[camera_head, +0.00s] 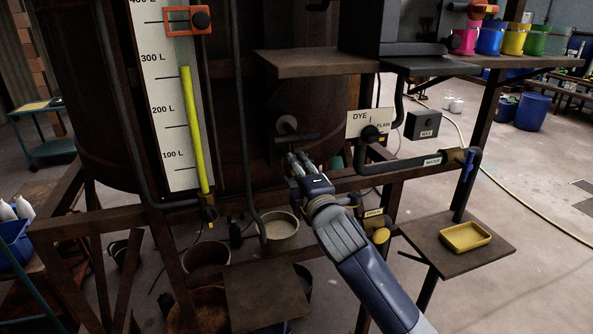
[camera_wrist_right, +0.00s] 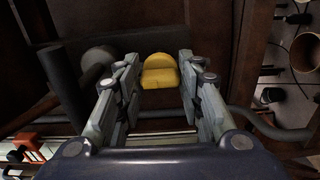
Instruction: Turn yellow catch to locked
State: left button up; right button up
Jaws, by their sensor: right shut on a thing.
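The yellow catch (camera_wrist_right: 159,72) shows in the right wrist view, between the two fingertips of my right gripper (camera_wrist_right: 158,62). My right gripper is shut on it; its fingers stand apart by about the catch's width. In the head view my right gripper (camera_head: 296,160) reaches up from the lower right to the vat's rusty front, just below a dark bar handle (camera_head: 296,138). The gripper hides the catch there. I cannot read whether the catch stands at locked. My left gripper is not in view.
A dark bar (camera_wrist_right: 65,85) lies close left of the fingers in the wrist view. A DYE plate (camera_head: 358,124) and a grey pipe (camera_head: 405,164) are right of the gripper. A yellow tray (camera_head: 465,237) rests on a low shelf. Buckets (camera_head: 279,228) stand below.

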jog(key=o, duration=1.1)
jog(key=shift+c, duration=0.2)
jog(key=v, duration=1.2)
